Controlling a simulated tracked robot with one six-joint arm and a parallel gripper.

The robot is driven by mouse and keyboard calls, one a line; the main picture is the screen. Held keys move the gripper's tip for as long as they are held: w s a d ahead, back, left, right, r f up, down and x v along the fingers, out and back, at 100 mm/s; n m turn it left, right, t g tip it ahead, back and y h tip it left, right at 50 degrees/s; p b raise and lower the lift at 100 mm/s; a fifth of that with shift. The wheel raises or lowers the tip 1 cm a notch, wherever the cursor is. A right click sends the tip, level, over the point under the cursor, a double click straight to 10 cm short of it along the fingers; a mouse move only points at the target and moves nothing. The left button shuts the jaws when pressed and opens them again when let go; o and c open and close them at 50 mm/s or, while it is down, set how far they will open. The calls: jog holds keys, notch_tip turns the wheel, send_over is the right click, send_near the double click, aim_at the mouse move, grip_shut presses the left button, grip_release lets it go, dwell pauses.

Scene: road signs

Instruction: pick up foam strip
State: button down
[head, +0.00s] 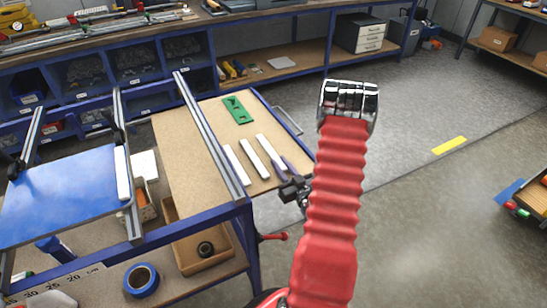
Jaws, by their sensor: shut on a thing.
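Several white foam strips lie side by side on the tan board of the blue-framed work table. They are the left strip (237,165), the middle strip (254,158) and the right strip (269,151). My gripper (284,170), small and dark, is at the near end of the right strip, beside the table's right edge. It is shut on that strip, which still appears to lie on or very close to the board. The fingertips are small and partly hidden. Another white strip (122,174) is along the right edge of a blue sign panel (62,194).
A green plate (237,110) lies at the board's far end. Metal rails (210,138) cross the table. A lower shelf holds a blue tape roll (141,279) and an open wooden box (190,262). A blue workbench stands behind. The floor to the right is mostly clear.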

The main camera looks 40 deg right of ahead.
jog(key=shift+r, duration=0.15)
jog(key=shift+r, duration=4.85)
